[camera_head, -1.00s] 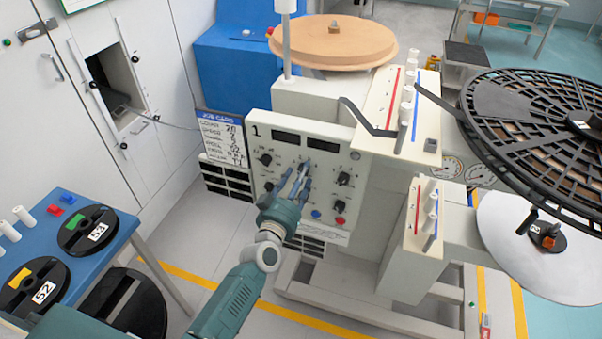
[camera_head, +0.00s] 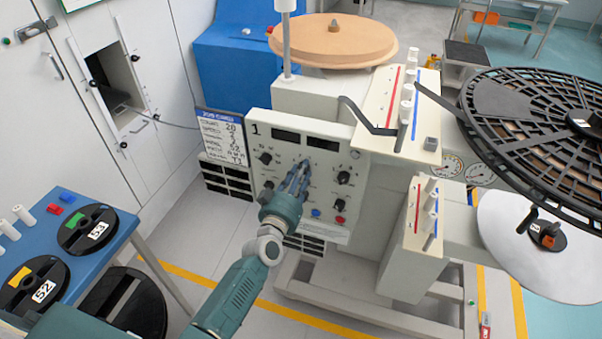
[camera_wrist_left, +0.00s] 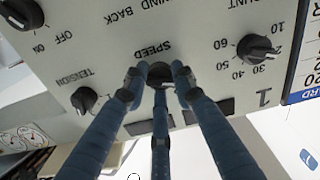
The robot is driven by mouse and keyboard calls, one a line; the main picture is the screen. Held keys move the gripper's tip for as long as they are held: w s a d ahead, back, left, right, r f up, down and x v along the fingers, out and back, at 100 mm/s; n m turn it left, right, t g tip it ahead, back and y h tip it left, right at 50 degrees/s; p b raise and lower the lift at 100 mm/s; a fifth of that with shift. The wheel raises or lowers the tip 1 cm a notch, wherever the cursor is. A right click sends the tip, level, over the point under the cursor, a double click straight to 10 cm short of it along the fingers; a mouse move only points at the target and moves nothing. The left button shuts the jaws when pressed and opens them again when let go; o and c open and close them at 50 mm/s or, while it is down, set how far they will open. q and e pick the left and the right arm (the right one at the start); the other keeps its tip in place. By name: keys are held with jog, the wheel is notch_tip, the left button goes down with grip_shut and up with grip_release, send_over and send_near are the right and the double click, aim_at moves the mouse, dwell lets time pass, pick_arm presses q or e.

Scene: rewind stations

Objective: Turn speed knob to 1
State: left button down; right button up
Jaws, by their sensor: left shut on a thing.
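The control panel (camera_head: 328,209) of station 1 faces me in the head view. My left gripper (camera_head: 303,169) reaches up to the middle of the panel. In the left wrist view, the black speed knob (camera_wrist_left: 159,75) sits beside the upside-down SPEED label. The fingers of my left gripper (camera_wrist_left: 158,78) are closed around this knob and hide its sides and pointer. The knob's setting cannot be read. In the head view the fingers cover most of the knob. My right gripper is not in view.
The count knob (camera_wrist_left: 257,48), tension knob (camera_wrist_left: 84,100) and on/off knob (camera_wrist_left: 22,14) surround the speed knob. A job card (camera_head: 222,138) hangs left of the panel. A blue table (camera_head: 125,231) with reels stands at the lower left. A large black reel (camera_head: 540,120) is at the right.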

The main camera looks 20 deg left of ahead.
pick_arm(q)
jog(key=c, duration=1.4)
grip_release()
jog(key=shift+s, duration=0.1)
jog(key=s, duration=1.1)
jog(key=shift+s+a, duration=0.2)
jog(key=shift+s, duration=0.2)
